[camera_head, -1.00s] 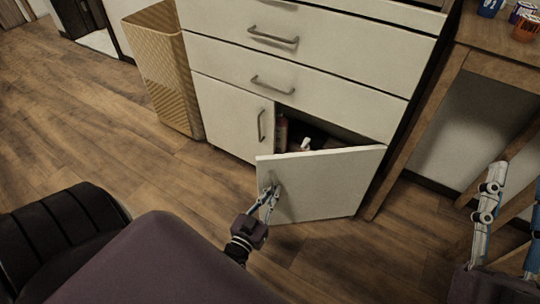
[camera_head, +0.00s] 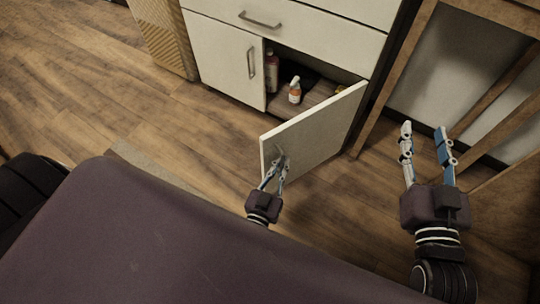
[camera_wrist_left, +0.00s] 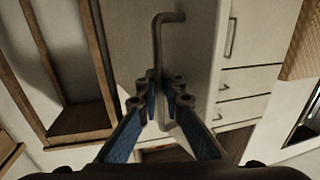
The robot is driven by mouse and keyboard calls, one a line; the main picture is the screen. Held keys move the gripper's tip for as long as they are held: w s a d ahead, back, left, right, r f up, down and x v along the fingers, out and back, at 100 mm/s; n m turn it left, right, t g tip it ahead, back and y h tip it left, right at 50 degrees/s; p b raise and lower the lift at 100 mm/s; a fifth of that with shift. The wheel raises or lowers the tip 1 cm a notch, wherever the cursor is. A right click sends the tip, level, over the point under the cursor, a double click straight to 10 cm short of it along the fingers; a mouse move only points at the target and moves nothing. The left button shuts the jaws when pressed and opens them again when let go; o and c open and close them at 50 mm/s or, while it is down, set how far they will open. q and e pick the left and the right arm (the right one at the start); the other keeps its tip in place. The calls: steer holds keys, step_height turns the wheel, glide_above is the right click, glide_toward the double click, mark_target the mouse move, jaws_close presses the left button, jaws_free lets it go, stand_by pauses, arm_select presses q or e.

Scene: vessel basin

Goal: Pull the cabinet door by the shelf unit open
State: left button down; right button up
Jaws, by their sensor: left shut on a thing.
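The white cabinet door (camera_head: 318,132) stands partly open, swung out from its hinge side at the right. My left gripper (camera_head: 277,170) is shut on the door's metal handle (camera_wrist_left: 168,20), near the door's free edge. In the left wrist view the blue-padded fingers (camera_wrist_left: 165,92) close around the lower part of the handle. My right gripper (camera_head: 424,130) is open and empty, to the right of the door above the floor. Inside the cabinet, a white bottle with an orange label (camera_head: 295,91) and a reddish bottle (camera_head: 271,72) stand on the bottom.
The left cabinet door (camera_head: 222,55) is closed, with drawers (camera_head: 300,28) above. A woven tan bin (camera_head: 160,35) stands at the left. A wooden table's legs (camera_head: 392,75) rise right of the cabinet. Wood floor (camera_head: 130,110) is clear at the left.

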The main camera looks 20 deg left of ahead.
arm_select(q)
steer(key=shift+s+d+f, duration=0.1)
steer(key=shift+s+f, duration=0.05)
steer(key=shift+s, duration=0.2)
steer(key=c, duration=2.4)
jaws_free()
steer(key=s, duration=1.2)
steer(key=shift+d, duration=0.3)
